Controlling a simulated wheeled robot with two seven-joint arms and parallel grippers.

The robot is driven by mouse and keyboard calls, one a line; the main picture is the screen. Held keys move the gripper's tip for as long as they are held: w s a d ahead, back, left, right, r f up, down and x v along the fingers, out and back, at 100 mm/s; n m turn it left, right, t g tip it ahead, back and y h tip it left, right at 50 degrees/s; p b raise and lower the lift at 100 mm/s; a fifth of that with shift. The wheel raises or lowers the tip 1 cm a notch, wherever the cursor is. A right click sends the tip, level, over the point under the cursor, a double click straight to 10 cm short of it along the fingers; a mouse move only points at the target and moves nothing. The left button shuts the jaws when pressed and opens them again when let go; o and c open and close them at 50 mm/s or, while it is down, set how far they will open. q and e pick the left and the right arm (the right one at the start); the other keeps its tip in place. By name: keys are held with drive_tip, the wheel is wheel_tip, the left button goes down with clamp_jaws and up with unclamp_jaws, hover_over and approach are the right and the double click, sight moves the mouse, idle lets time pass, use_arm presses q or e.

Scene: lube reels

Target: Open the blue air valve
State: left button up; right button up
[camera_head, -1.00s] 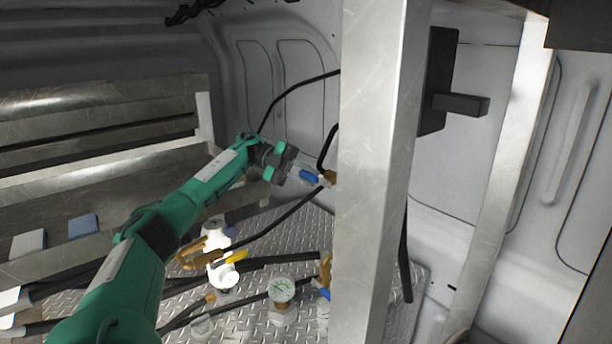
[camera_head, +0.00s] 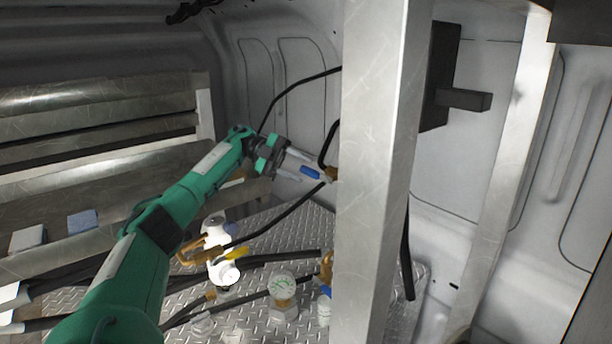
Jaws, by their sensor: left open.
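The blue air valve handle (camera_head: 310,172) shows just left of the metal post, on a brass fitting (camera_head: 331,174) with a black hose. The handle slants down to the right. My left gripper (camera_head: 302,164) reaches in from the left, its fingers open and pointing at the valve. The fingers are close to the blue handle; I cannot tell whether they touch it. The post hides what lies right of the brass fitting. My right gripper is not in view.
A wide metal post (camera_head: 375,200) stands right beside the valve. Metal shelving (camera_head: 100,95) is at the left.

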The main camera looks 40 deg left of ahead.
use_arm(q)
drive_tip(key=shift+b+v, duration=0.5)
drive_tip(key=shift+v, duration=1.65)
drive_tip(key=shift+f, duration=0.1)
